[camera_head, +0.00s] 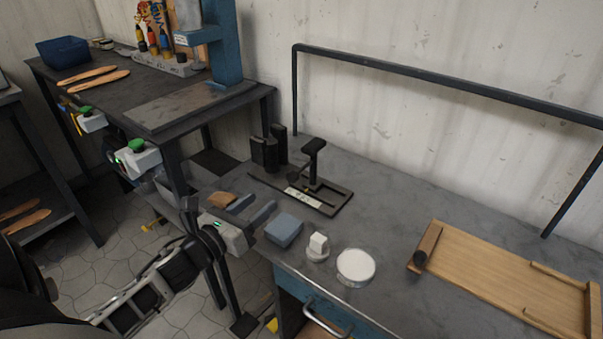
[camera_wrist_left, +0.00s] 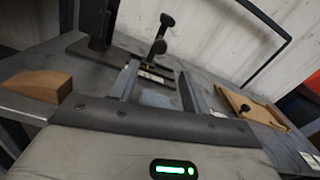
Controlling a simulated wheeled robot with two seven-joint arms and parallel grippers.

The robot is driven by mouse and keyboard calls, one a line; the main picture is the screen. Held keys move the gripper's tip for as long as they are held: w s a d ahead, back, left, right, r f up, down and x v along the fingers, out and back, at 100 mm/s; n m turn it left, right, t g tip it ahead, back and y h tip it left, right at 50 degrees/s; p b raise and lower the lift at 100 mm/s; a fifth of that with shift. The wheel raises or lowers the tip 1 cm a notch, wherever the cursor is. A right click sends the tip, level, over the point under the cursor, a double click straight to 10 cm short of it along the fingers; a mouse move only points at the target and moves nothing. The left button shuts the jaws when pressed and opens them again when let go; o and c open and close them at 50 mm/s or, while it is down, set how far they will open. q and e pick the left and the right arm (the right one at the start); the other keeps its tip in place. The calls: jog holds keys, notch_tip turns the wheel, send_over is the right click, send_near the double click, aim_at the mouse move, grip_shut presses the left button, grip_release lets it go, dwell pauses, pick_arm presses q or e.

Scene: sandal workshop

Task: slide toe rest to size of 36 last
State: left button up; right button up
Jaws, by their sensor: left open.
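A black jig (camera_head: 335,203) with a slotted frame lies on the grey workbench, with a pale marked scale strip (camera_head: 303,198) along its near side. An upright black post with a T-shaped top (camera_head: 313,147) stands on it; this looks like the toe rest. It also shows in the wrist view (camera_wrist_left: 158,45). Taller black blocks (camera_head: 270,152) stand at the jig's left end. The strip's marks are too small to read. My left gripper (camera_head: 252,207) is open and empty at the bench's front left edge, short of the jig and apart from it. My right gripper is out of view.
A brown wedge (camera_head: 222,199), blue-grey block (camera_head: 284,230), small white piece (camera_head: 318,246) and round white dish (camera_head: 356,266) line the bench front. A wooden board (camera_head: 480,265) lies right. A black rail (camera_head: 440,82) stands behind. Bare bench lies between jig and board.

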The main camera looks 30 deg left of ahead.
aim_at(302, 168)
pick_arm(q)
jog(key=w, duration=0.5)
jog(key=w+d, duration=0.1)
jog(key=w, duration=0.9)
jog(key=shift+w+d+p, duration=0.15)
jog(key=shift+w+p, duration=0.15)
jog(key=shift+p, duration=0.05)
jog(key=shift+c, duration=0.4)
